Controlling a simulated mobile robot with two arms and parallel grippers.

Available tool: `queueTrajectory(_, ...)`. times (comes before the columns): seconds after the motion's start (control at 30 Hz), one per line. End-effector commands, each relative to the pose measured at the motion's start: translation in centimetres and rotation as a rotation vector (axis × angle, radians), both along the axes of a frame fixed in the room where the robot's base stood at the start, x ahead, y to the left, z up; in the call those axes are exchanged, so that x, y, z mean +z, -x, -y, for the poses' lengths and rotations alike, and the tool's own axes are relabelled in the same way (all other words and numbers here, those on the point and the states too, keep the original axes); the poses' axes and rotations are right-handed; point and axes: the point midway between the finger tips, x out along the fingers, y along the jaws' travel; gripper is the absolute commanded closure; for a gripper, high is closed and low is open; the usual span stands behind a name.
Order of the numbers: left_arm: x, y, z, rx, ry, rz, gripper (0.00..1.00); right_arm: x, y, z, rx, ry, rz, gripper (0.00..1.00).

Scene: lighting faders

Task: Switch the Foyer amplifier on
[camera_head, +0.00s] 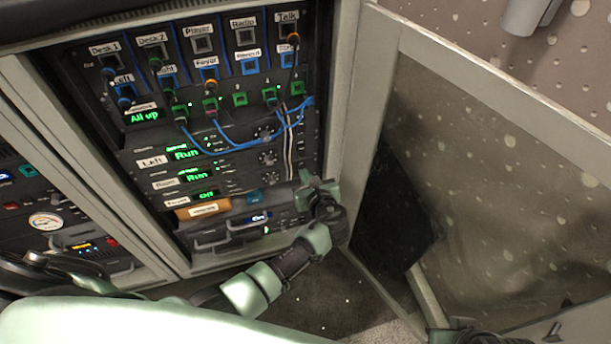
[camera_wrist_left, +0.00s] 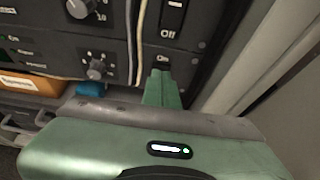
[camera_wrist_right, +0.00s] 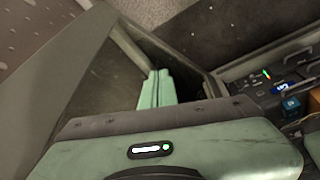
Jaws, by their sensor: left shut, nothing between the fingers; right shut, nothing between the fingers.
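The Foyer amplifier (camera_head: 232,189) is the lowest of three stacked amplifiers in the open rack. Its green display (camera_head: 207,195) appears to read Off. My left gripper (camera_head: 312,188) is at the right end of this amplifier. In the left wrist view its shut, empty fingers (camera_wrist_left: 162,78) are just below an On label (camera_wrist_left: 163,59), covering the switch there; I cannot tell whether they touch it. The Foyer amplifier's knob (camera_wrist_left: 97,70) is left of them. My right gripper (camera_wrist_right: 160,77) is shut and empty, away from the rack, before the door.
The two amplifiers above show Run. Blue patch cables (camera_head: 235,142) hang over the upper panel, and pale cables (camera_wrist_left: 137,40) run down left of the switches. The open rack door (camera_head: 500,180) stands to the right.

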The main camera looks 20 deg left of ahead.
Motion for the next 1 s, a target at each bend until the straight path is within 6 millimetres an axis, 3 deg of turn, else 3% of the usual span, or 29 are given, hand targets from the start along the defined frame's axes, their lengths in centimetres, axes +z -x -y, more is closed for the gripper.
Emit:
queueTrajectory(0.07, 0.3, -0.1, -0.1, 0.0, 0.004, -0.006, 1.0, -0.1, -0.2, 0.0, 0.0, 0.0, 0.0, 1.0)
queueTrajectory(0.2, 0.8, -0.4, -0.3, 0.0, 0.018, -0.029, 1.0, -2.4, -1.0, -0.2, 0.001, 0.0, -0.021, 1.0)
queueTrajectory(0.27, 0.2, -0.4, -0.2, 0.0, 0.019, -0.03, 1.0, -2.7, -1.1, -0.2, 0.002, -0.001, -0.015, 1.0)
queueTrajectory(0.53, 0.1, -0.3, -0.2, 0.0, 0.019, -0.03, 1.0, -2.4, -1.0, -0.2, 0.001, 0.0, -0.014, 1.0)
queueTrajectory(1.0, 0.1, -0.3, -0.2, 0.0, 0.018, -0.029, 1.0, -0.1, -0.4, -0.1, 0.0, 0.0, -0.006, 1.0)
